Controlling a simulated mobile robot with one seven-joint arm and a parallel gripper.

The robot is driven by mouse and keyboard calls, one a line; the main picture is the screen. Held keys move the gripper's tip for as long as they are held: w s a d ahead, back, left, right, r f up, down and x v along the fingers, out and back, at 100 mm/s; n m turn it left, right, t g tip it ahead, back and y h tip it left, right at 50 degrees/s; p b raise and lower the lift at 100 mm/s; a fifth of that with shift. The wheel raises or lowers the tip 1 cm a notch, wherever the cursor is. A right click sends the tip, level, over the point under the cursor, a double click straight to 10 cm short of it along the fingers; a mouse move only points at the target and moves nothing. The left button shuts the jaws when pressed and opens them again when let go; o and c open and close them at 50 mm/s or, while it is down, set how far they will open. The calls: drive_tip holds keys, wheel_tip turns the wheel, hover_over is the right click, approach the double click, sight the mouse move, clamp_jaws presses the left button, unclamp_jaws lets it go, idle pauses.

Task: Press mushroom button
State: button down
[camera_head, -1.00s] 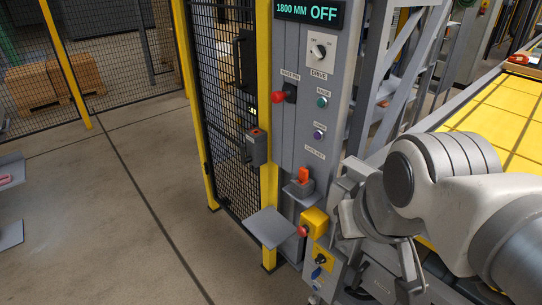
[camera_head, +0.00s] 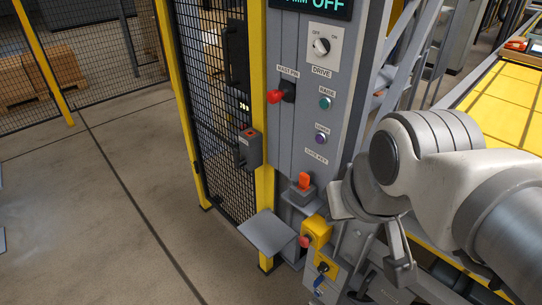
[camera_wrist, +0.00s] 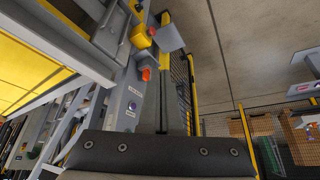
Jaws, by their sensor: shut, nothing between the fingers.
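The red mushroom button (camera_head: 305,241) sticks out from the left side of a yellow box (camera_head: 319,229), low on the grey control column (camera_head: 303,130). In the wrist view the scene is upside down; the red button (camera_wrist: 152,31) and yellow box (camera_wrist: 139,38) show near the top. My gripper (camera_wrist: 150,154) shows as a dark bar with bolts along the bottom of the wrist view. In the head view my wrist is right of the yellow box, apart from the button.
A grey shelf plate (camera_head: 267,234) juts out left of the button. Above it are an orange switch (camera_head: 304,181), a red mast-pin knob (camera_head: 275,96) and a drive dial (camera_head: 321,46). A mesh fence (camera_head: 205,100) stands left. Floor at lower left is clear.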

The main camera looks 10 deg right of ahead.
drive_tip(key=shift+f, duration=0.1)
drive_tip(key=w+f+n+g+h+b, duration=0.2)
drive_tip(key=f+n+h+b, duration=0.15)
drive_tip(key=f, duration=0.45)
drive_tip(key=w+a+f+n+g+h+b, duration=0.1)
drive_tip(key=w+f+n+g+h+b, duration=0.2)
drive_tip(key=f, duration=0.4)
drive_tip(key=w+f+n+g+h+b, duration=0.1)
drive_tip(key=f+n+h+b, duration=0.1)
drive_tip(key=f+n+b, duration=0.45)
drive_tip(key=w+a+f+n+t+h+b, duration=0.2)
drive_tip(key=a+f+n+t, duration=0.3)
drive_tip(key=f, duration=0.4)
drive_tip(key=w+a+f+n+t+h+b, duration=0.2)
drive_tip(key=w+a+f+n+t+h, duration=0.2)
drive_tip(key=f, duration=0.6)
drive_tip(key=a+n+t, duration=0.1)
drive_tip(key=n+t, duration=0.1)
drive_tip(key=n, duration=0.1)
drive_tip(key=shift+a, duration=0.3)
drive_tip(key=b, duration=0.3)
approach(302, 244)
drive_tip(key=x, duration=0.5)
drive_tip(key=shift+w+d+f, duration=0.1)
drive_tip(key=shift+w+f, duration=0.05)
drive_tip(key=shift+x, duration=0.8)
